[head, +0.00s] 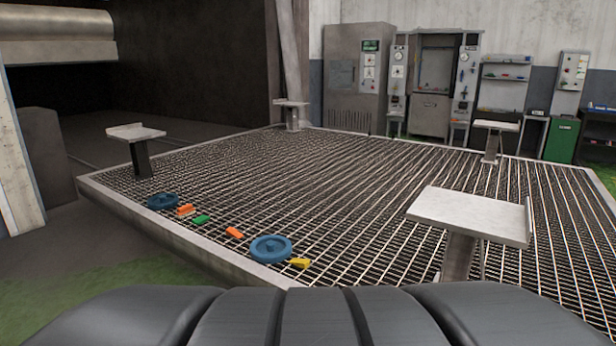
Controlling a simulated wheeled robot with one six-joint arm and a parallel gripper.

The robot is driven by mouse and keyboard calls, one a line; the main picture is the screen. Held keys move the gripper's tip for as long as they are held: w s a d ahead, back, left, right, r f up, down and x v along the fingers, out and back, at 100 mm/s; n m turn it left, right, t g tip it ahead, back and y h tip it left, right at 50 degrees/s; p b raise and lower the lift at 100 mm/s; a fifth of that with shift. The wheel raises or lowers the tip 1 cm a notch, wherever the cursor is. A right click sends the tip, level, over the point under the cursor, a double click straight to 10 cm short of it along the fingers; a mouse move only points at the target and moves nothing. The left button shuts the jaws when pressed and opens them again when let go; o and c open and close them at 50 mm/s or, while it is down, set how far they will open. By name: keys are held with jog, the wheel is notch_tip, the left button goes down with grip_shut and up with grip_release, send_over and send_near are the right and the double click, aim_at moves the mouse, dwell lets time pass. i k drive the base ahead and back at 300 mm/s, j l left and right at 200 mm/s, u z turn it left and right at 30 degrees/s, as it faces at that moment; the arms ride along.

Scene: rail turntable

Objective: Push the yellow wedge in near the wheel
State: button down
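The yellow wedge (300,263) lies on the grating close to the right side of the nearer blue wheel (271,249). I cannot tell whether the two touch. A second blue wheel (163,201) lies flat farther left along the same edge. My gripper is not in the head view.
Orange blocks (234,233) and (185,210) and a green block (201,219) lie between the wheels. The grated platform (330,190) has a raised light rim. A pedestal table (470,215) stands at right, others at the corners. The middle grating is clear.

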aim_at(302, 264)
jog(key=i+l+u, duration=0.1)
jog(key=i+u, duration=0.35)
jog(key=i, duration=1.25)
